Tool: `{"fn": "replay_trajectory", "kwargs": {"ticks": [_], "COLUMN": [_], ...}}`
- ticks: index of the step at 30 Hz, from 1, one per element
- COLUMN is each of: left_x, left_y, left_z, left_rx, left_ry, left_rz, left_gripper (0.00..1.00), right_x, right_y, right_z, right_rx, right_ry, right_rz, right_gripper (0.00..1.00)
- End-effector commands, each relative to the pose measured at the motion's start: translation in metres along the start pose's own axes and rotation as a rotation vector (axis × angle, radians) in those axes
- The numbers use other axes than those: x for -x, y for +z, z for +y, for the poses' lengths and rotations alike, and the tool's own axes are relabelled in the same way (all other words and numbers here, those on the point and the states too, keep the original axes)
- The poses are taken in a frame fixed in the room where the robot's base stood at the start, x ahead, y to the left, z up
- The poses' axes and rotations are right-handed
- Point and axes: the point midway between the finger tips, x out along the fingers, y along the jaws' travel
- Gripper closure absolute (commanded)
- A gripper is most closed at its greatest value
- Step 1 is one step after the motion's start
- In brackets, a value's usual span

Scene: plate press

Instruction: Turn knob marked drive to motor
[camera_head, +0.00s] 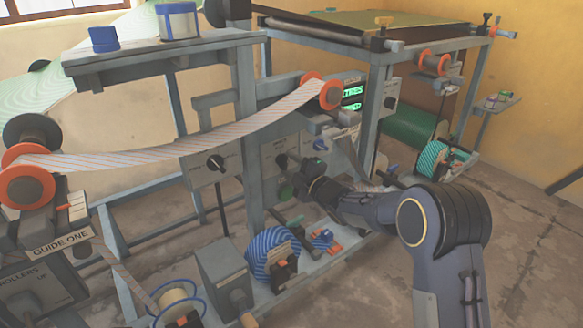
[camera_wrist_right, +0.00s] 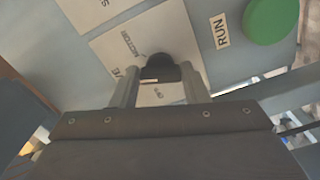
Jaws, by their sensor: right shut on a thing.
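The dark drive knob (camera_wrist_right: 158,68) sits on a pale plate (camera_wrist_right: 115,52) in the right wrist view. The plate carries the words MOTOR and OFF, and a partly hidden word ending in VE. My right gripper (camera_wrist_right: 160,84) has one finger on each side of the knob and is shut on it. A small white mark shows on the knob, but I cannot tell which word it points to. In the head view my right gripper (camera_head: 294,168) reaches to the plate (camera_head: 273,148) on the grey frame. My left gripper is not in view.
A green button (camera_wrist_right: 270,20) marked RUN is close to the knob. Another plate with a dark knob (camera_head: 215,162) is to the left. A striped web (camera_head: 170,148) runs above. A blue striped roll (camera_head: 270,255) and a grey box (camera_head: 222,275) stand below my arm.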

Motion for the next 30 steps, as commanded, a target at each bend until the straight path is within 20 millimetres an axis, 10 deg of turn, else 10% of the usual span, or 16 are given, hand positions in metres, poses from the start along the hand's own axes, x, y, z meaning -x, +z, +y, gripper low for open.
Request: {"fn": "replay_trajectory", "kwargs": {"ticks": [30], "left_x": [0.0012], "left_y": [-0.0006], "left_z": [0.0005], "left_rx": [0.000], "left_ry": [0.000], "left_rz": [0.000], "left_gripper": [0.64], "right_x": [0.0002], "right_y": [-0.0003], "right_z": [-0.0036], "right_rx": [-0.703], "right_ry": [0.000], "right_rz": [-0.002], "right_gripper": [0.82]}}
